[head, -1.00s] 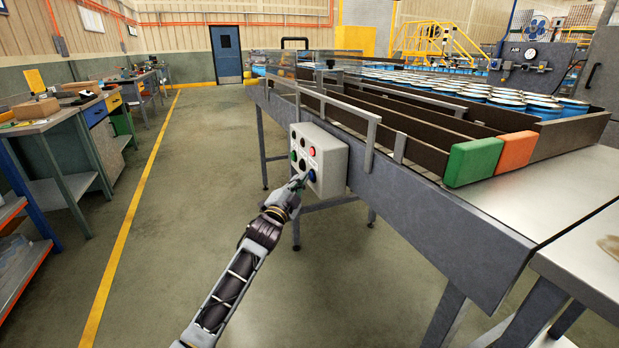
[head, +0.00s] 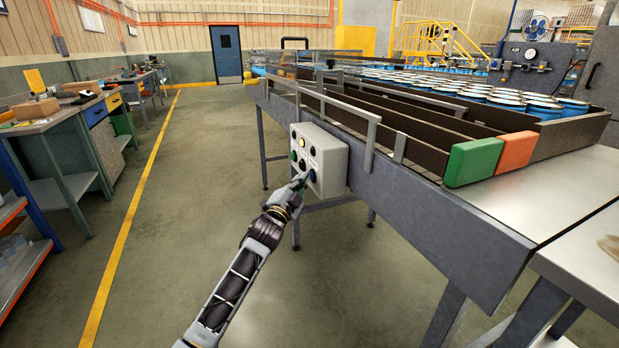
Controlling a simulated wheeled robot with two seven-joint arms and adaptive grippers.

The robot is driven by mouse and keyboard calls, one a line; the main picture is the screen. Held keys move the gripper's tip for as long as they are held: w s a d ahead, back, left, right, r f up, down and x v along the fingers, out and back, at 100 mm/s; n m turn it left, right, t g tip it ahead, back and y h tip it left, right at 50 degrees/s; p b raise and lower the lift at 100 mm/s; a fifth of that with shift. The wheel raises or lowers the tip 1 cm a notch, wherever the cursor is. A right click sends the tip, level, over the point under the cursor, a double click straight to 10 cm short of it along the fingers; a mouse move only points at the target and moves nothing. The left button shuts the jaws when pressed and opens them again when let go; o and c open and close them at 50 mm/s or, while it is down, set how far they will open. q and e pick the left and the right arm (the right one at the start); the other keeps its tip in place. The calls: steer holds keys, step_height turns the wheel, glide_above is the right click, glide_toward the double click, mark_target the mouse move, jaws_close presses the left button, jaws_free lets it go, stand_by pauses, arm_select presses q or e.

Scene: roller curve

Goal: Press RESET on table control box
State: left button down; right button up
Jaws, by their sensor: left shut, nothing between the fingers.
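The light grey control box (head: 333,166) is fixed to the side of the conveyor table (head: 430,218). Its left-facing panel carries several small buttons and lamps. A lamp near the top (head: 302,142) glows yellow, and the one lower right of it (head: 312,150) is dark. A green button (head: 294,156) is at the left. A blue button (head: 312,176) is at the lower right, partly hidden by my fingertips. The labels are too small to read. My left gripper (head: 301,181) is shut and empty, its tips at the blue button; contact is hard to tell. My right gripper is not in view.
Green (head: 473,162) and orange (head: 516,151) blocks sit at the lane ends on the table. Many blue-sided cans (head: 510,98) stand behind. Workbenches (head: 60,130) line the left. The floor between is open, with a yellow line (head: 128,222).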

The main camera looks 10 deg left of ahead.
arm_select(q)
steer(key=shift+s+a, duration=0.1)
steer(key=shift+a, duration=0.05)
steer(key=shift+s+a+p, duration=0.4)
steer(key=shift+a+p, duration=0.1)
steer(key=shift+p, duration=0.1)
steer(key=shift+a, duration=0.1)
steer(key=shift+s+a+p, duration=0.6)
steer(key=shift+s+a, duration=0.1)
steer(key=shift+a, duration=0.35)
steer(key=shift+s+a+p, duration=0.6)
steer(key=shift+s+a, duration=0.1)
steer(key=shift+a, duration=0.3)
